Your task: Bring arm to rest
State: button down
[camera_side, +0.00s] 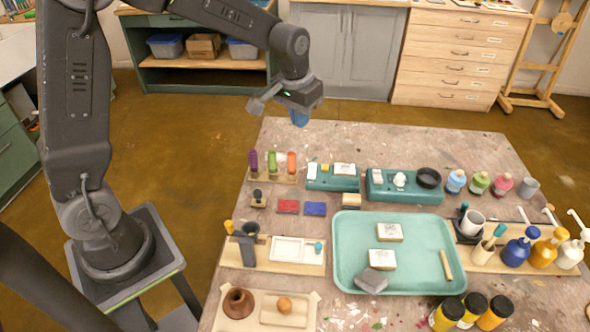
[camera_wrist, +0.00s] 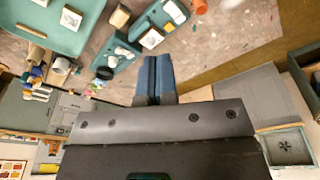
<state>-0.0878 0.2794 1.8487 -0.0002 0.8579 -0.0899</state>
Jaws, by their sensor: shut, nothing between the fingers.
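My gripper (camera_side: 299,118) is raised above the far left edge of the pigment table (camera_side: 385,155) in the side view. Its blue fingers point down and hold nothing. In the wrist view the two blue fingers of my gripper (camera_wrist: 155,78) lie side by side, shut. My arm reaches over from the left, clear of the objects on the table.
A teal tray (camera_side: 345,265) with several blocks fills the table's middle. Teal holders (camera_side: 404,192) stand behind it. Pump bottles (camera_side: 515,250) and yellow jars (camera_side: 447,314) stand at the right and front. Wooden drawers (camera_side: 455,60) stand beyond the table, with open floor between.

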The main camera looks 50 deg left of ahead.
jog(key=s+d+r+m+t, duration=0.1)
jog(key=s+r, duration=0.3)
jog(key=s, duration=0.7)
jog(key=s+d+r+m+t, duration=0.1)
jog(key=s+r, duration=0.3)
jog(key=s, duration=0.7)
jog(key=shift+s+d+r+t, duration=0.35)
jog(key=shift+s+d+t, duration=0.05)
jog(key=shift+d+t, duration=0.5)
